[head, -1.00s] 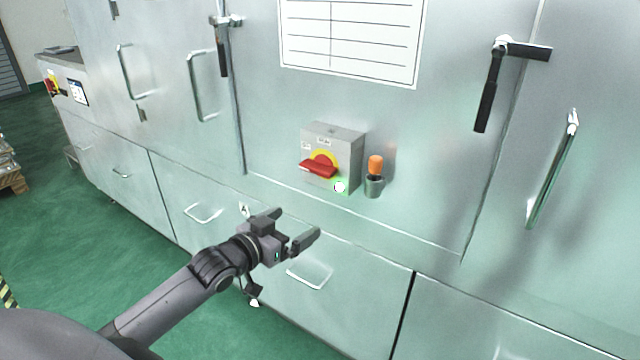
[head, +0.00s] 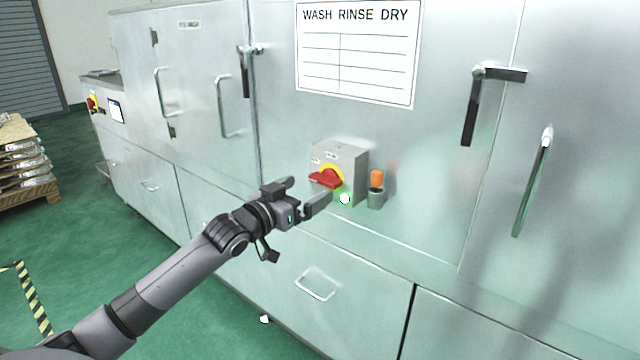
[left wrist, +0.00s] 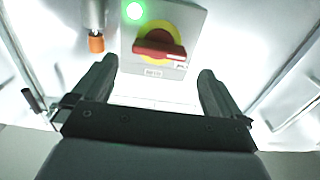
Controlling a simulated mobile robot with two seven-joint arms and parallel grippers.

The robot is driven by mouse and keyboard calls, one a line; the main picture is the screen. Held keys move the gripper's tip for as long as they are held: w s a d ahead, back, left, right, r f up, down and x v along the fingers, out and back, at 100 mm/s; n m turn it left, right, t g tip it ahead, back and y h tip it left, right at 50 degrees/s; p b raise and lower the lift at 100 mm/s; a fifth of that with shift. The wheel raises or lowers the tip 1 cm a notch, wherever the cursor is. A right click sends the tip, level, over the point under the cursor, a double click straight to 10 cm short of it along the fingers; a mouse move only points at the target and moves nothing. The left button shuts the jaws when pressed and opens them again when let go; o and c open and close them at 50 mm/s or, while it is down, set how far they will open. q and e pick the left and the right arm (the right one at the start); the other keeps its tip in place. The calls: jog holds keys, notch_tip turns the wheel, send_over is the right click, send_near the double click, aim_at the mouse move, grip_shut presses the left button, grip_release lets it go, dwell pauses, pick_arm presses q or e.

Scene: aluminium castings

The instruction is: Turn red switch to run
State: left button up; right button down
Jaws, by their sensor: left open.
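The red switch (head: 325,180) is a rotary handle on a yellow round plate, on the front of a grey box (head: 350,160) fixed to the metal cabinet. Its handle lies roughly level. My left gripper (head: 308,192) is open and empty, just in front of and slightly below-left of the switch in the head view, apart from it. In the left wrist view the red switch (left wrist: 158,50) shows beyond and between the two spread fingers (left wrist: 157,72), with a lit green lamp (left wrist: 134,11) beside it. The switch's position labels are too small to read. My right gripper is not seen.
An orange-topped holder (head: 376,188) stands out right of the box. Black-handled latches (head: 470,118) and bar handles (head: 530,182) project from the cabinet. A drawer handle (head: 314,287) is below my arm. A pallet with castings (head: 28,168) stands at far left on open green floor.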

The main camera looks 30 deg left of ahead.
aim_at(321, 181)
pick_arm(q)
jog(key=shift+w+d, duration=0.15)
jog(key=shift+w, duration=1.25)
jog(key=shift+w+d, duration=0.15)
jog(key=shift+w, duration=1.25)
jog(key=c, duration=0.9)
